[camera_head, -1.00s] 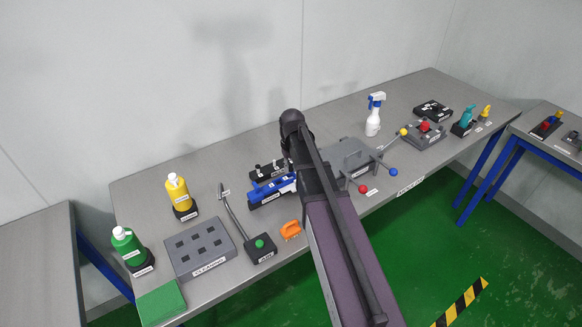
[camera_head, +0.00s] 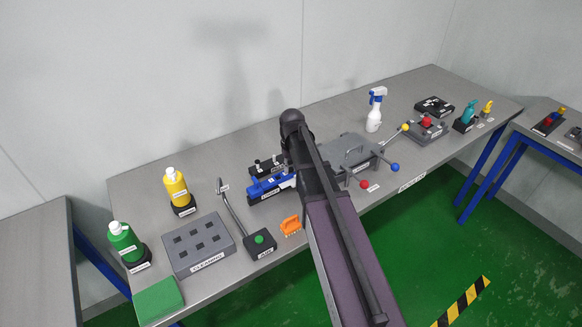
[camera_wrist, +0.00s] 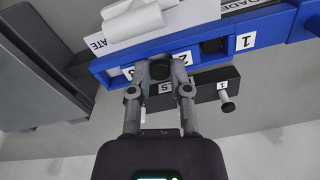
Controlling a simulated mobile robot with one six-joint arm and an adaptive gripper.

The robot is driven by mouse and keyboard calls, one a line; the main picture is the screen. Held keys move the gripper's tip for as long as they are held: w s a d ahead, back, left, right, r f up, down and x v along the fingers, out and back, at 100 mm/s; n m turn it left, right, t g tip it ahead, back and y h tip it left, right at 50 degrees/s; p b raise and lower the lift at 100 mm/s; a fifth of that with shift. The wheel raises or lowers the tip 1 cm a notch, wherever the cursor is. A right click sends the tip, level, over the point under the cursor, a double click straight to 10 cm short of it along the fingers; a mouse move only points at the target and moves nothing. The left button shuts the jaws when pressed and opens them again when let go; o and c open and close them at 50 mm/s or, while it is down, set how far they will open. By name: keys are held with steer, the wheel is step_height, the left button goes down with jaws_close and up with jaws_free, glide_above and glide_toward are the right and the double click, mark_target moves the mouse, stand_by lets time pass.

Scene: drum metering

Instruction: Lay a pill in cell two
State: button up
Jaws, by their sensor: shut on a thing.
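The blue loader (camera_head: 268,189) lies on the bench beside my arm, partly hidden by it. In the wrist view its blue bar (camera_wrist: 275,28) shows dark square cells and labels 1, 2 and 3. The cell (camera_wrist: 212,45) between labels 1 and 2 looks dark and bare. My gripper (camera_wrist: 160,71) is at the bar by labels 2 and 3, its fingertips closed about a small dark round thing, seemingly the pill (camera_wrist: 160,69). I cannot tell whether the pill touches the cell floor. In the head view my arm hides the gripper.
A black block with pegs (camera_wrist: 226,97) stands close along the bar. White rolled pieces (camera_wrist: 140,20) lie at its other side. A grey lidded box (camera_head: 352,150) with coloured knobs is right of my arm. An orange piece (camera_head: 291,225) and a grey holed block (camera_head: 198,244) are left.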

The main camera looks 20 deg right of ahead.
steer(key=o, duration=0.7)
steer(key=shift+o, duration=0.2)
steer(key=shift+r, duration=0.1)
step_height(320, 180, up, 10)
steer(key=p, duration=1)
stand_by(1.0)
steer(key=shift+s, duration=0.1)
steer(key=s+a+f+b, duration=0.1)
steer(key=s, duration=0.8)
steer(key=s+a+f, duration=0.1)
steer(key=s+a, duration=0.1)
steer(key=s, duration=0.7)
steer(key=shift+s+a+m+b, duration=0.15)
steer(key=shift+a+m+b, duration=0.15)
steer(key=shift+b, duration=0.1)
